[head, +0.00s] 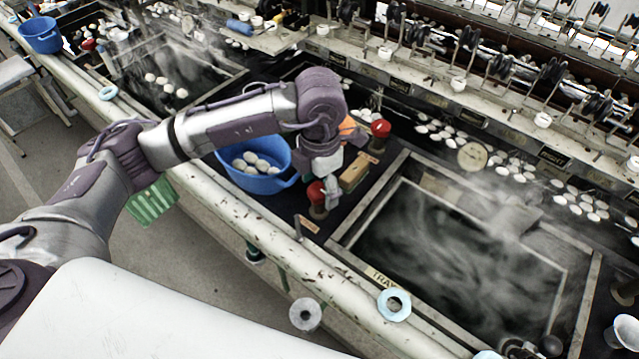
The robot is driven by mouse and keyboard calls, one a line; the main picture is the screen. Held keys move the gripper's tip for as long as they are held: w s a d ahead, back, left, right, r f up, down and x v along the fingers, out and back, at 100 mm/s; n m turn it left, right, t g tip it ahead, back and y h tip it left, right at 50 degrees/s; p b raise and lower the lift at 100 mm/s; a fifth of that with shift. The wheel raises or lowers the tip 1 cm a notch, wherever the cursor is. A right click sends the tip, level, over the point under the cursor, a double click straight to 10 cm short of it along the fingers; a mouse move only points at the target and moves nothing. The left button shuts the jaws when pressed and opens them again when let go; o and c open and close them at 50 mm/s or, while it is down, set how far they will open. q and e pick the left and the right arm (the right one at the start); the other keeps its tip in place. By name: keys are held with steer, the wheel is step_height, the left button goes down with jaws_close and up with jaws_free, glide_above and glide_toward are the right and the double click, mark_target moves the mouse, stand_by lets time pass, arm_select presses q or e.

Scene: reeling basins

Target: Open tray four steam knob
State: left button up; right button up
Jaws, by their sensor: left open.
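My left gripper (330,188) reaches in from the left, pointing down, with its jaws open. Its fingertips are right beside a red-topped knob (316,192) on the dark strip between two basins. I cannot tell whether they touch the knob. A second red-topped knob (380,129) stands farther back on the same strip. A small label plate (309,224) lies in front of the nearer knob. The steaming basin (470,262) to the right has a front label reading "TRAY"; its number is not readable. My right gripper is not in view.
A blue tub (284,182) of white cocoons stands just left of the gripper. A wooden block (354,176) sits right of it. Reeling machinery (500,66) runs along the back.

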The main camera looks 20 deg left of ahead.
mark_target(319, 189)
arm_select(q)
step_height(319, 189, up, 12)
stand_by(0.4)
